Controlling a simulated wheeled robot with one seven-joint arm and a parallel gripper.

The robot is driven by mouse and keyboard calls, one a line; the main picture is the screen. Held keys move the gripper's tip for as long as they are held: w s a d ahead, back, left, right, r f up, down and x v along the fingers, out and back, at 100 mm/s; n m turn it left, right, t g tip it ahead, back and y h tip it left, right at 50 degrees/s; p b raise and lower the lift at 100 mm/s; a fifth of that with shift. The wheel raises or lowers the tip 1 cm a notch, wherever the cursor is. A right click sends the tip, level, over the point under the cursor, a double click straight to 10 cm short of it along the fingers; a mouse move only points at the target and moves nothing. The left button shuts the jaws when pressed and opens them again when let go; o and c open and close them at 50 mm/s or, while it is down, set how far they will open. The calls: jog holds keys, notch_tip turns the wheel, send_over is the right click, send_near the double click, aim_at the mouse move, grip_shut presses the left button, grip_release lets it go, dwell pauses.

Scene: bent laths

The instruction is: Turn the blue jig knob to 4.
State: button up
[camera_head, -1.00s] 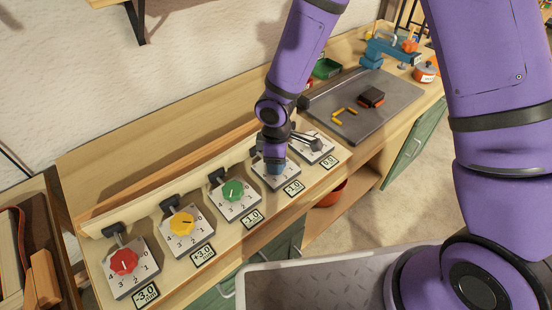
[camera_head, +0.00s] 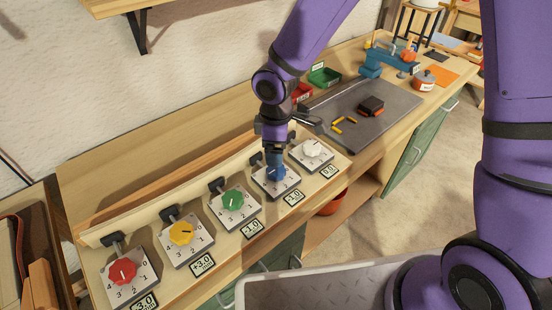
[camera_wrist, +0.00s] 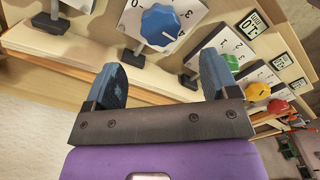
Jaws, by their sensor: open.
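The blue jig knob (camera_head: 277,173) sits on a pale numbered plate, fourth from the left in the row. In the wrist view the blue knob (camera_wrist: 159,25) is at the top, beyond and between my fingertips, with a pale pointer line on it. I cannot tell which number it points at. My gripper (camera_head: 273,158) is just above and behind the knob in the head view, partly covering it. In the wrist view my gripper (camera_wrist: 160,68) is open with its two blue fingers wide apart and nothing between them.
Red (camera_head: 122,271), yellow (camera_head: 181,233) and green (camera_head: 233,200) knobs stand to the left, a white knob (camera_head: 312,148) to the right. Small displays line the front edge. A grey mat (camera_head: 375,118) with a dark block (camera_head: 371,105) lies farther right.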

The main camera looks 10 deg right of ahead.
jog(key=shift+r, duration=1.3)
jog(key=s+d+r+m+t+h, duration=0.1)
jog(key=s+d+r+m+t, duration=0.25)
jog(key=d+r+m, duration=0.9)
jog(key=s+d+r+m+t+y, duration=0.1)
jog(key=s+d+r+m, duration=0.2)
jog(key=s+d+r, duration=0.9)
jog(key=s+r, duration=0.2)
jog(key=s, duration=0.1)
jog(key=shift+r+t, duration=0.15)
jog(key=shift+t, duration=0.2)
